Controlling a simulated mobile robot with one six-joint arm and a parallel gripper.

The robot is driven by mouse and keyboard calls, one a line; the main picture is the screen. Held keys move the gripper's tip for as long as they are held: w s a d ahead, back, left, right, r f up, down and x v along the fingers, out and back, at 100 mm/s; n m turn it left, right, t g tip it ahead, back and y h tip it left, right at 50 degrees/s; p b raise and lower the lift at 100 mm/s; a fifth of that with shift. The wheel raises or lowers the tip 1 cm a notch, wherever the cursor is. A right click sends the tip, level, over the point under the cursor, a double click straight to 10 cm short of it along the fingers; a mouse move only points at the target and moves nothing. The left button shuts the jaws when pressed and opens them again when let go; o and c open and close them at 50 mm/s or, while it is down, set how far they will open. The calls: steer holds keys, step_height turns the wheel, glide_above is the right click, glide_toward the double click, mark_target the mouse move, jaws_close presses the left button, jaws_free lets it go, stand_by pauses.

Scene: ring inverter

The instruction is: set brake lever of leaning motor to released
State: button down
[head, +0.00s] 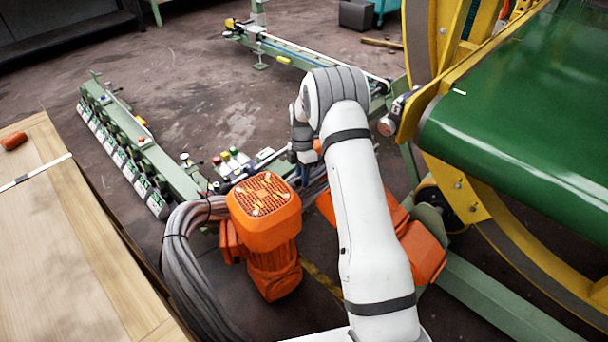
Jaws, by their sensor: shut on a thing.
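An orange motor (423,252) lies tilted behind my white arm, which covers its middle; this looks like the leaning motor. Another part of the orange body (326,207) shows on the arm's left side. My gripper (307,178) points down past the wrist, close to the left end of this motor. It is small, dark and partly hidden, and it is shut on what seems to be the brake lever. The lever itself is too hidden to make out, so its position cannot be told.
An upright orange motor (265,230) with a grille top stands left of my arm, beside a thick grey cable bundle (180,250). A wooden table (60,240) is at left. A green belt with a yellow frame (530,130) fills the right. Open floor (210,90) lies beyond.

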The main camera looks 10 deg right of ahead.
steer(key=shift+a, duration=0.15)
steer(key=c, duration=1.3)
jaws_free()
steer(key=p+v, duration=0.2)
steer(key=v, duration=0.5)
steer(key=shift+r, duration=0.35)
steer(key=shift+c, duration=0.2)
